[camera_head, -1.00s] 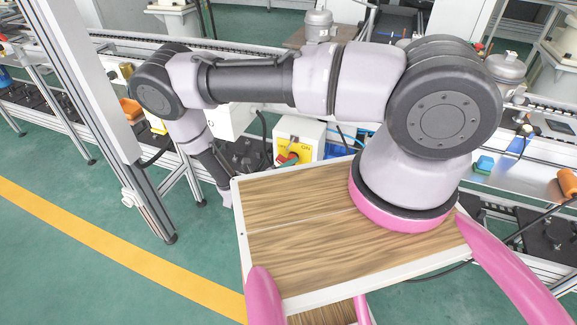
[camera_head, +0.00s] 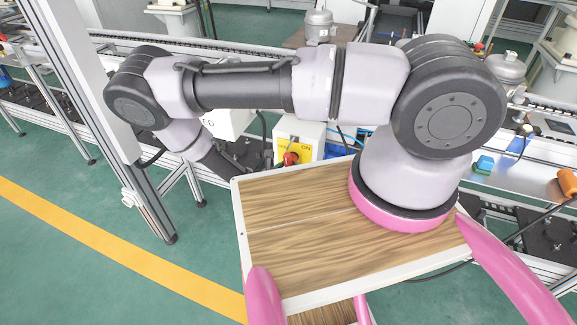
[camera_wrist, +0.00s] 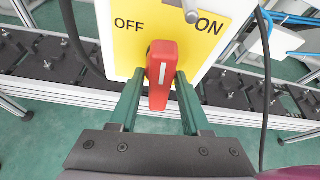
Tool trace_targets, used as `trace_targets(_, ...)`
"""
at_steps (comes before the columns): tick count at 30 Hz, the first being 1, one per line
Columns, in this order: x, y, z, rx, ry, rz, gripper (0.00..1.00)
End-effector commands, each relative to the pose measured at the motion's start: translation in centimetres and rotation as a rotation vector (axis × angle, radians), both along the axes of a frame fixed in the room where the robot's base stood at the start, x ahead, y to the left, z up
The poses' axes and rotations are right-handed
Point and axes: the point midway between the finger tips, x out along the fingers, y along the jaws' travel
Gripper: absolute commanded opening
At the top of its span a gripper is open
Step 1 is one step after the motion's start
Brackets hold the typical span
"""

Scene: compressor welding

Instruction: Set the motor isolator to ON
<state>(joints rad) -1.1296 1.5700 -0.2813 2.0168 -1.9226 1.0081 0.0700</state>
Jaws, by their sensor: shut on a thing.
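The motor isolator is a white box with a yellow face plate (camera_wrist: 130,48), marked OFF on the left and ON on the right in the wrist view. Its red handle (camera_wrist: 162,75), with a white stripe, stands nearly upright in that view, between the two labels. My gripper (camera_wrist: 160,88) is shut on the handle, one green finger on each side. In the head view the yellow plate (camera_head: 307,152) and red handle (camera_head: 291,158) show beyond the wooden board. My gripper is hard to make out there.
A metal rod end (camera_wrist: 191,12) sticks out above the plate. A black cable (camera_wrist: 75,35) hangs left of the box and another right of it. A conveyor frame (camera_head: 235,47) runs behind. Green floor lies open at the left.

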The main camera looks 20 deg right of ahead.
Motion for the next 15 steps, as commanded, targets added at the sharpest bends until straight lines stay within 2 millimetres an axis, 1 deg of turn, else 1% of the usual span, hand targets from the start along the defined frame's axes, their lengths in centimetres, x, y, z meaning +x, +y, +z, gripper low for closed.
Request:
trace_targets(7, -0.11, 0.02, -0.07, 0.088, -0.061, 0.001, 0.00)
trace_targets(15, -0.08, 0.07, -0.10, 0.124, -0.088, 0.001, 0.00)
